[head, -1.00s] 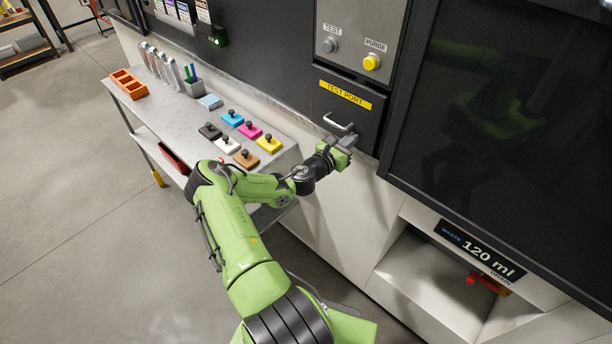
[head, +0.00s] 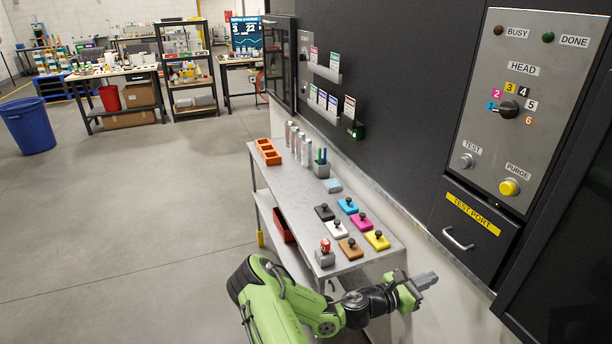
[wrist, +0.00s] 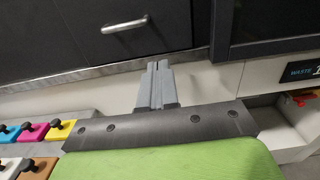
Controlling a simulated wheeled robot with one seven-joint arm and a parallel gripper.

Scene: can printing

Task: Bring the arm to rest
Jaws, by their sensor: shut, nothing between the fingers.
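My green arm (head: 275,305) reaches in from the bottom of the head view. My gripper (head: 428,281) is at its end, shut and empty. It hangs in free space to the right of the bench's near end and below the test port drawer (head: 470,232). In the wrist view the two grey fingers (wrist: 156,84) lie together, pointing toward the machine front, with nothing between them. The drawer handle (wrist: 123,26) shows above and to the left of the fingers, apart from them.
The metal bench (head: 290,215) holds several coloured stamp blocks, an orange tray (head: 268,152), silver cans and a pen cup. A red-topped item (head: 325,250) stands at its near corner. The control panel (head: 520,110) is above the drawer. Open floor (head: 110,240) lies to the left.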

